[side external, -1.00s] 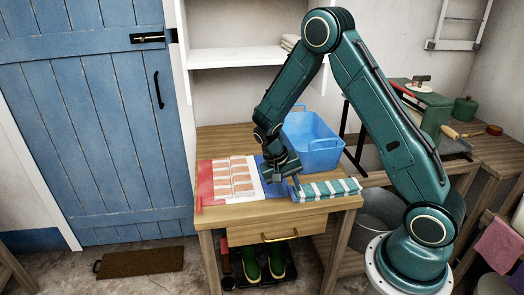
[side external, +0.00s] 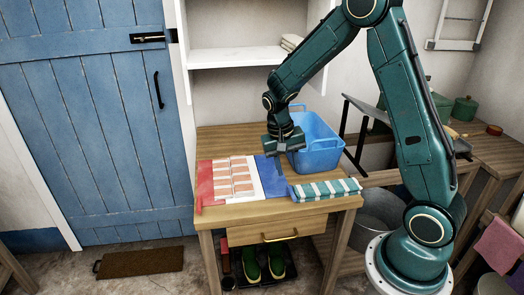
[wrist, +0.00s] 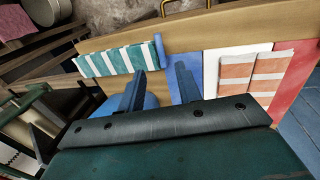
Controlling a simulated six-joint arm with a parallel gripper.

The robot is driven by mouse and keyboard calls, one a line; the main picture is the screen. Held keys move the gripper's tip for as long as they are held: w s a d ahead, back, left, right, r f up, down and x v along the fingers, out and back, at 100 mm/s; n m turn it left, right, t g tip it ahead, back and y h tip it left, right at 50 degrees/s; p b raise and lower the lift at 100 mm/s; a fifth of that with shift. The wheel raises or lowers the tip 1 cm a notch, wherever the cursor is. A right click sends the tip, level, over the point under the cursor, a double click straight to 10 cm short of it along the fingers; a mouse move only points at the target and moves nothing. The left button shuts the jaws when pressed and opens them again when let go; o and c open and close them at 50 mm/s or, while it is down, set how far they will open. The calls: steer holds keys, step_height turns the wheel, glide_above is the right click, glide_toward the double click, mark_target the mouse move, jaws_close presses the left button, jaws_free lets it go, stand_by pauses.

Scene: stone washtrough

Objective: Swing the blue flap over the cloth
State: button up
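The blue flap (side external: 269,170) lies flat on the table, at the right side of a folding board; it also shows in the wrist view (wrist: 194,66). The cloth (side external: 232,176), striped orange and white, lies flat on the white middle panel (side external: 254,185). It shows at the right of the wrist view (wrist: 270,70). My gripper (side external: 287,152) is above the back right of the blue flap, close to the blue tub. In the wrist view its two fingers (wrist: 160,88) are apart with nothing between them.
A red flap (side external: 205,182) lies left of the cloth. A folded teal-and-white striped cloth (side external: 325,189) lies right of the blue flap near the table's front edge. A blue tub (side external: 322,150) stands behind. Bare tabletop (side external: 225,143) shows behind the board.

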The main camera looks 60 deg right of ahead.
steer(key=s+a+r+n+t, duration=0.1)
steer(key=s+a+r+n, duration=0.1)
steer(key=r, duration=0.6)
steer(key=s+a+r+n+t, duration=0.2)
steer(key=s+a+r, duration=0.3)
steer(key=r, duration=0.2)
steer(key=shift+r, duration=0.4)
steer(key=shift+s+a+r+t, duration=0.1)
steer(key=shift+s+t, duration=0.05)
steer(key=shift+t, duration=0.15)
stand_by(0.8)
steer(key=s+a+r+n+t+y, duration=0.1)
steer(key=s+a+r+n+t, duration=0.2)
steer(key=s, duration=0.8)
steer(key=shift+a+r+n+t+y, duration=0.2)
steer(key=shift+a+n+t+y, duration=0.1)
steer(key=shift+a+n, duration=0.8)
